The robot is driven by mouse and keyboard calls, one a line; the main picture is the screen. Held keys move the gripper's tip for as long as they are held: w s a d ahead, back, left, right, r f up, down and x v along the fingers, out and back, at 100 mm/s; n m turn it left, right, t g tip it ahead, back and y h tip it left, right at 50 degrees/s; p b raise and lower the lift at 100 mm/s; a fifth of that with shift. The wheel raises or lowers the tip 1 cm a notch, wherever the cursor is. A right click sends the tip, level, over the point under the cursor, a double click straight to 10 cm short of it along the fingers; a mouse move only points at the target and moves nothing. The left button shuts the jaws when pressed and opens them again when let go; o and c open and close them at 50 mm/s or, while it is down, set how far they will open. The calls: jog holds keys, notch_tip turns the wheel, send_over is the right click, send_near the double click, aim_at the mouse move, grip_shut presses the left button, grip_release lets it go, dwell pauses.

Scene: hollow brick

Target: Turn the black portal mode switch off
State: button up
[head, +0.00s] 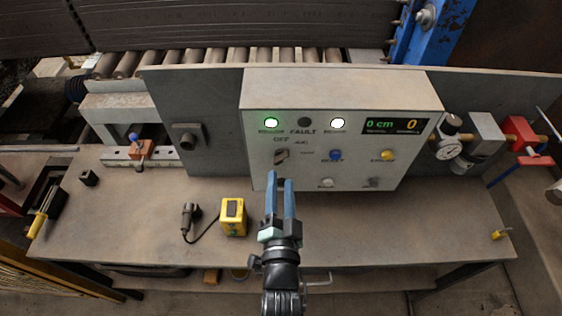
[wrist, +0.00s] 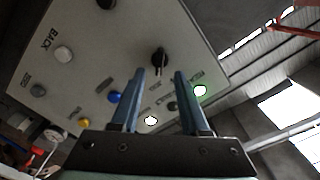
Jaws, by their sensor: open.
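The black mode switch (head: 281,157) is a small rotary knob on the left of the pale control panel (head: 400,160), below the green lamp, with an OFF label above it. In the wrist view the knob (wrist: 159,57) shows a pale pointer line toward the lamp side of the panel. Its exact setting is hard to read. My gripper (head: 281,177) is open and empty, just below and in front of the switch. In the wrist view the two blue fingers of my gripper (wrist: 159,72) stand either side of the knob's line, apparently short of it.
A green lamp (head: 271,122), a lit white lamp (head: 338,122) and a display (head: 395,126) top the panel. Blue (head: 335,155) and yellow (head: 387,155) buttons sit right of the switch. A yellow box (head: 233,217) lies on the bench (head: 380,230). A gauge (head: 452,146) stands at right.

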aim_at(281, 162)
jog(key=shift+w+p, duration=0.35)
jog(key=shift+w, duration=2.2)
grip_shut()
